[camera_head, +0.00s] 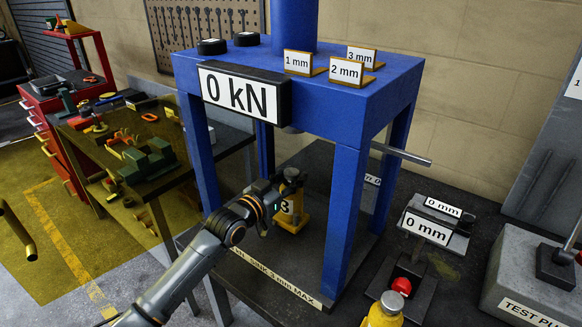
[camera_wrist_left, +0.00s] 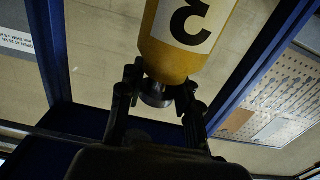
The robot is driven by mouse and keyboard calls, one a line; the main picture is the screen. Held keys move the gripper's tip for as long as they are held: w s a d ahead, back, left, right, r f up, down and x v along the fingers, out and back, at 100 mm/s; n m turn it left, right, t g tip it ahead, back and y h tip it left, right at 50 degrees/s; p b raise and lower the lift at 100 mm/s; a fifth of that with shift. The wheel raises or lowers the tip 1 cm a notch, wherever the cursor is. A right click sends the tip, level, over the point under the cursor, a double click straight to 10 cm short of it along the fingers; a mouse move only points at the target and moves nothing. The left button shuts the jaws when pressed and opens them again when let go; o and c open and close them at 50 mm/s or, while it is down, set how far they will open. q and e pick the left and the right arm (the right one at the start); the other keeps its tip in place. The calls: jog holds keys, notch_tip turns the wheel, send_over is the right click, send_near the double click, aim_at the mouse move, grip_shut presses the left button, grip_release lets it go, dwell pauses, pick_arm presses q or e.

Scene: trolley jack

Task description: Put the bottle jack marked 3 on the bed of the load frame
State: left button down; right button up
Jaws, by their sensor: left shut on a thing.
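The bottle jack marked 3 (camera_head: 291,213) is yellow with a white label and a dark top. It stands about upright between the legs of the blue load frame (camera_head: 340,125). My left gripper (camera_head: 283,190) reaches in from the front left and is shut on the jack's dark upper part. The left wrist view shows the jack (camera_wrist_left: 188,35) between the fingers (camera_wrist_left: 158,95), which close around its narrow neck. The dark bed (camera_head: 308,262) lies below the jack. I cannot tell whether the base touches it. My right gripper is not in view.
A 0 kN display (camera_head: 243,92) hangs on the crossbeam. A yellow object (camera_head: 384,310) and a red knob (camera_head: 401,286) are at the front right. A cluttered bench (camera_head: 130,150) stands left.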

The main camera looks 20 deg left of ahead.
pick_arm(q)
jog(key=shift+a, duration=0.1)
jog(key=shift+f, duration=0.1)
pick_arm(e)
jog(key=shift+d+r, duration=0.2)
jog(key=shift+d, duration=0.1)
pick_arm(q)
jog(key=c, duration=1.1)
grip_release()
jog(key=shift+f, duration=0.55)
jog(key=shift+o, duration=0.8)
jog(key=shift+s+r, duration=0.1)
jog(key=shift+s, duration=0.15)
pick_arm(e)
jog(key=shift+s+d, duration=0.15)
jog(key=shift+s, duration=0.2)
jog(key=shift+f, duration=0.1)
